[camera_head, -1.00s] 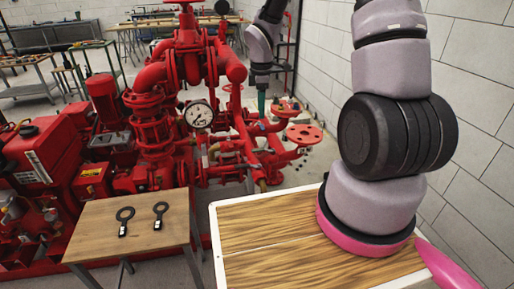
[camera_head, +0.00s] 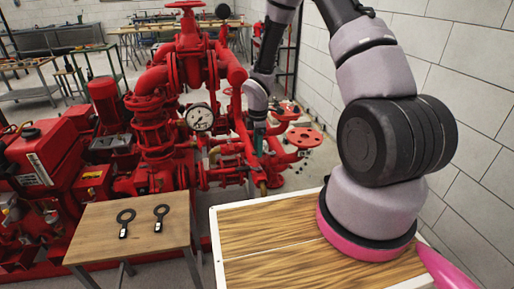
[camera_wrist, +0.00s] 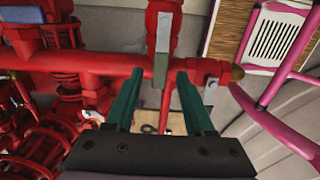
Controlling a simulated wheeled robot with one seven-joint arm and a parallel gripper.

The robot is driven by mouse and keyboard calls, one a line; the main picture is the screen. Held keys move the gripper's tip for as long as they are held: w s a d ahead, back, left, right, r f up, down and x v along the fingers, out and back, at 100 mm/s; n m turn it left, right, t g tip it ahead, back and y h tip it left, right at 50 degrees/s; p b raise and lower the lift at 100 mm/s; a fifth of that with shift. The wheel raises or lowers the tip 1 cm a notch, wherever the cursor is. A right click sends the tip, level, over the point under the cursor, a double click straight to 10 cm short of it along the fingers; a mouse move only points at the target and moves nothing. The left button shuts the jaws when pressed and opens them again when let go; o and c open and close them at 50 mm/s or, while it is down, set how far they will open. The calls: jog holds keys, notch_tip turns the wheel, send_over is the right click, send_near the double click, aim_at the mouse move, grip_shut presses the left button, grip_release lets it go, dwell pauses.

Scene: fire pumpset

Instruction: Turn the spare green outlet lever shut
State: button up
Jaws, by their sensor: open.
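My gripper (camera_wrist: 159,76) is open, with its two green fingers apart in the wrist view. A narrow grey-green lever-like strip (camera_wrist: 161,72) shows between the fingertips, against the red pipe (camera_wrist: 105,64). A gap shows on each side of it, and I cannot tell whether either finger touches it. In the head view my gripper (camera_head: 259,137) is down among the red outlet pipes, right of the pressure gauge (camera_head: 199,118). The lever cannot be made out there.
A red flange (camera_head: 304,138) stands just right of my gripper in the head view. A grey fitting (camera_wrist: 210,90) sits near the right finger. A small table with two black tools (camera_head: 125,222) stands at the front left. A block wall closes the right side.

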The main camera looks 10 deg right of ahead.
jog(key=shift+f, duration=0.15)
grip_shut()
dwell(1.4)
